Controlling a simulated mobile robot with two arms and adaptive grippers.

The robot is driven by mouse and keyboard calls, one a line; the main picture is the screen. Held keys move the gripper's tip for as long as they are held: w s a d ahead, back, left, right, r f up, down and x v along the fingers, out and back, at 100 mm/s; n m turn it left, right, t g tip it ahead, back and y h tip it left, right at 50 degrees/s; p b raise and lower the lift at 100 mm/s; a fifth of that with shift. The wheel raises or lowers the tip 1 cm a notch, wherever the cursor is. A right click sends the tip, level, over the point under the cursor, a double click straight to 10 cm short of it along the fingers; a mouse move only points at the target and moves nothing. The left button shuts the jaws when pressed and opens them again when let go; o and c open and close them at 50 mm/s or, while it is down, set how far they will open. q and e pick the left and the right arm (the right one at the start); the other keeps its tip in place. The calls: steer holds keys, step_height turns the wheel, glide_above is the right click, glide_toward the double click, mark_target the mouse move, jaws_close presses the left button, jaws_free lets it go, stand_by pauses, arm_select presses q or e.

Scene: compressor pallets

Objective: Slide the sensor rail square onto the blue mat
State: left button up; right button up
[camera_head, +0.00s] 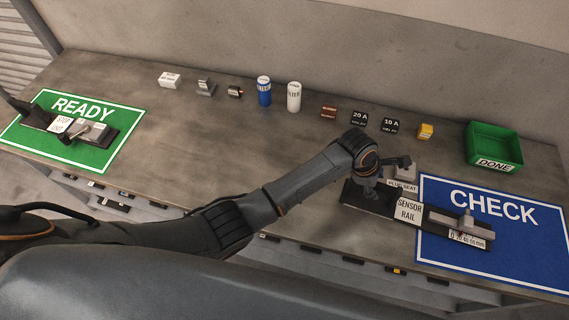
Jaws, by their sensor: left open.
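The sensor rail (408,209) is a long dark bar with a white label and grey blocks on it. Its right part lies over the left side of the blue CHECK mat (530,240); its left part lies on the bare grey table. It runs nearly along the mat's length; I cannot tell whether it is exactly square. My left gripper (384,176) is open at the rail's left end, low and close to it. My wrist partly hides that end, and contact is unclear. My right gripper is not in view.
A green DONE bin (494,146) stands behind the mat. Several small parts, a blue can (264,92) and a white can (294,97) line the back. A green READY mat (120,118) with a STOP fixture (84,130) lies left. The table's middle (200,140) is clear.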

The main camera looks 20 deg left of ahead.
arm_select(q)
steer(key=v, duration=0.9)
steer(key=shift+a+r, duration=0.2)
steer(key=shift+s, duration=0.15)
